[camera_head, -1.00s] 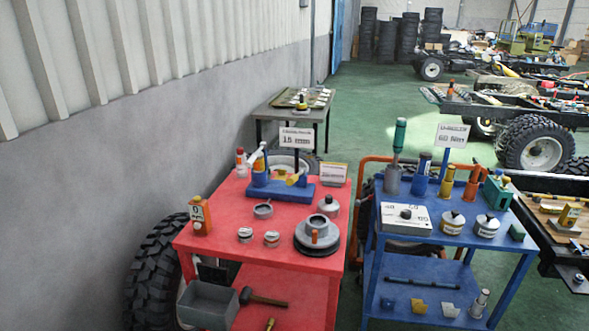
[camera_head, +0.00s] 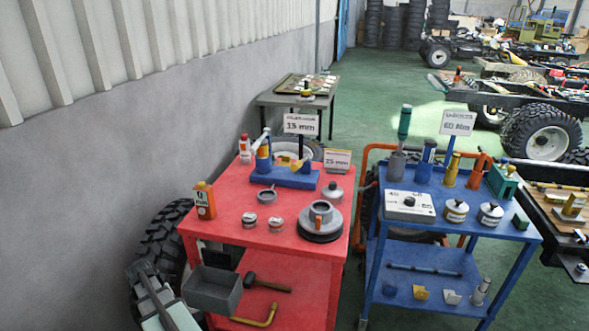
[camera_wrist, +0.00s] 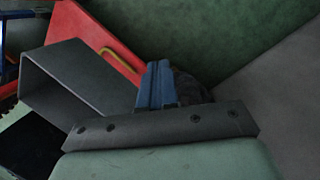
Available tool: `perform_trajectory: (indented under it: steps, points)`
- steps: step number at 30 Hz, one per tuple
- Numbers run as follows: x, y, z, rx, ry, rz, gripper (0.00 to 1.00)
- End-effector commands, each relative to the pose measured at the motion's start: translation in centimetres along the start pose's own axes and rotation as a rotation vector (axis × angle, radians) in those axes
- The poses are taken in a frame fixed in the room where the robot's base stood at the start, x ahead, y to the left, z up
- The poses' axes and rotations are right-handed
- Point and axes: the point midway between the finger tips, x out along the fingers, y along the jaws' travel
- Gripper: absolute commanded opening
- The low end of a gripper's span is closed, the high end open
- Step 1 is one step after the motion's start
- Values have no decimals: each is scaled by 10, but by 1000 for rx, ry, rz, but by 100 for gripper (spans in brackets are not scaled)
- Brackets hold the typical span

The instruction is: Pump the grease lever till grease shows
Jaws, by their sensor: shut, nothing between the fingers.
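A blue pump-like fixture (camera_head: 285,177) stands on the red cart top, with an upright blue cylinder (camera_head: 263,163) and a slanted arm at its upper left. This may be the grease lever, but it is too small to be sure. I cannot make out any grease. My gripper's blue fingers (camera_wrist: 157,84) are shut together and empty in the wrist view. They point toward the floor and a dark tyre, beside a grey bin. My arm shows at the lower left of the head view, low and well apart from the fixture.
The red cart (camera_head: 210,234) carries an orange can (camera_head: 204,201), small tins and a round hub (camera_head: 320,221). A grey bin (camera_head: 213,290) hangs at its front left, near my arm. A tyre (camera_head: 165,239) leans by the wall. A blue cart (camera_head: 500,231) stands right.

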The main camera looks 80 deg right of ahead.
Motion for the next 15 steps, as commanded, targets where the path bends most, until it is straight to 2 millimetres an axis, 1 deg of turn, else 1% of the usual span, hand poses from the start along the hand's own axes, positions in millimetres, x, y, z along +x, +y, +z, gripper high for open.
perform_trajectory:
  steps: [1, 5, 6, 11, 15]
  points:
    - [-12, 16, -10, 27, 13, 1, 0]
    - [-38, 51, -26, 86, 36, 4, 0]
    - [-47, 62, -30, 104, 44, 5, 0]
    - [-80, 110, -44, 179, 73, 12, 0]
    - [-110, 153, -51, 245, 97, 19, 0]
